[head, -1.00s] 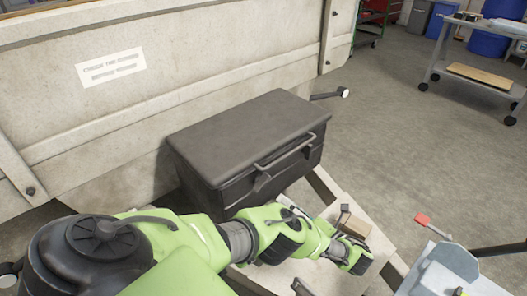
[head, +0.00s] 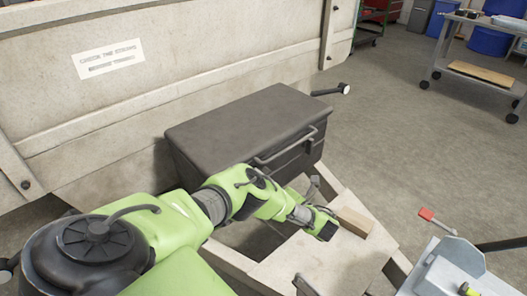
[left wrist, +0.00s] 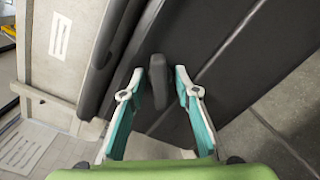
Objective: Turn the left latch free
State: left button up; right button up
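The dark toolbox (head: 245,125) stands with its lid shut against the trailer wall. A bar handle (head: 287,146) runs along its front. In the left wrist view a dark upright latch tab (left wrist: 158,84) stands out from the toolbox front (left wrist: 225,60). My left gripper (left wrist: 159,70) is open, with one teal-padded finger on each side of the tab. I see no clear grip on it. In the head view my left arm hides the lower left front of the toolbox and that latch. My right gripper is not in view.
A wooden block (head: 355,222) lies on the pale frame plate (head: 315,262) beside my left wrist. A red-tipped lever (head: 427,215) and grey coupling (head: 452,262) are at lower right. The trailer wall (head: 200,50) rises behind the toolbox. A cart (head: 475,68) stands far off.

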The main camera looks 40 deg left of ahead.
pick_arm(q)
jog(key=c, duration=0.8)
jog(key=shift+n+p, duration=0.3)
jog(key=shift+n, duration=0.1)
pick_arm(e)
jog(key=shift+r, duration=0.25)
pick_arm(q)
jog(key=n+p, duration=0.1)
jog(key=n, duration=0.1)
jog(key=shift+n, duration=0.4)
jog(key=n+p, duration=0.1)
jog(key=n, duration=0.2)
jog(key=shift+s+n+p, duration=0.1)
jog(key=shift+n+p, duration=0.2)
jog(key=shift+p, duration=0.05)
jog(key=shift+n+p, duration=0.35)
jog(key=shift+n, duration=1.45)
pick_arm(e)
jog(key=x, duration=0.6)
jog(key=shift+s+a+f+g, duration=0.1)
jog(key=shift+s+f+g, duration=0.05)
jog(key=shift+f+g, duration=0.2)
pick_arm(q)
jog(key=o, duration=0.8)
